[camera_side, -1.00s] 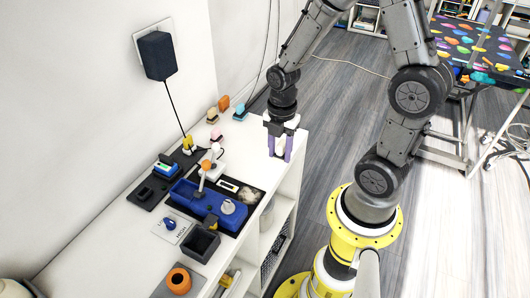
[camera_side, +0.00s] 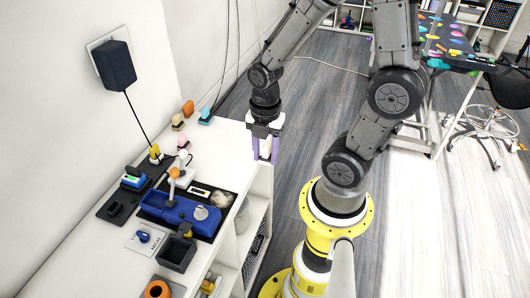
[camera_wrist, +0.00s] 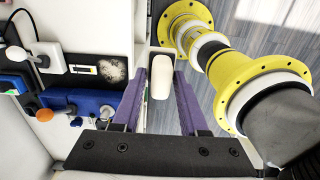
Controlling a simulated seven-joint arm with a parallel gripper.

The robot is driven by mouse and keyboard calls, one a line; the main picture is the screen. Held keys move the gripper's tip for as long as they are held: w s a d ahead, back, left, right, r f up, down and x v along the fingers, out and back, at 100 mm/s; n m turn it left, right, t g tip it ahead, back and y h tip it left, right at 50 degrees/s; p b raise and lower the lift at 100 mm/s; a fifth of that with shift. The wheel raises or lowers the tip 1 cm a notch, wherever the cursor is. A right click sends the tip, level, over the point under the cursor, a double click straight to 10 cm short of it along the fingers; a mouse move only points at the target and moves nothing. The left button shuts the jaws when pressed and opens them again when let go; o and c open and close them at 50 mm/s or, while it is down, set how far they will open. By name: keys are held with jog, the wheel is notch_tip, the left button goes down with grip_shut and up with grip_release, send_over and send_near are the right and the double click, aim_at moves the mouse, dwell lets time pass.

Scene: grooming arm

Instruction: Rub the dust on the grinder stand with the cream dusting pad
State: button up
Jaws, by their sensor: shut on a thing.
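My gripper (camera_side: 265,150), with purple fingers, is shut on the cream dusting pad (camera_wrist: 161,78). In the side view it hangs at the counter's front edge, beyond the dusty area, and the pad is mostly hidden between the fingers. The dust is a pale, fuzzy patch (camera_side: 222,198) on a dark, flat base, which I take to be the grinder stand (camera_side: 236,198). In the wrist view the dust (camera_wrist: 112,68) lies left of the pad, clearly apart from it.
A blue tray (camera_side: 174,210) with a round metal part and a white lever piece with an orange knob (camera_side: 174,172) stand beside the dust. A dark open box (camera_side: 176,252) is nearer the camera. Small coloured blocks (camera_side: 188,108) sit at the back. The counter between is clear.

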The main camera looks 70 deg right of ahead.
grip_shut()
jog(key=shift+w+d+r+m, duration=0.1)
jog(key=shift+w+m, duration=0.2)
jog(key=shift+w, duration=0.1)
jog(key=w+m, duration=0.1)
jog(key=w, duration=0.4)
jog(key=n, duration=0.2)
send_over(207, 199)
notch_tip(207, 199, down, 5)
jog(key=shift+a+f, duration=0.15)
jog(key=shift+f, duration=1.65)
jog(key=shift+a+f, duration=0.15)
jog(key=shift+f, duration=1.65)
jog(key=shift+s+f, duration=0.25)
jog(key=shift+s, duration=3.15)
jog(key=shift+w, duration=2.8)
jog(key=shift+w+d, duration=0.1)
jog(key=shift+w, duration=0.55)
jog(key=shift+s+d, duration=0.2)
jog(key=shift+d, duration=0.1)
jog(key=shift+s, duration=3.5)
jog(key=shift+w, duration=3.7)
notch_tip(207, 199, up, 8)
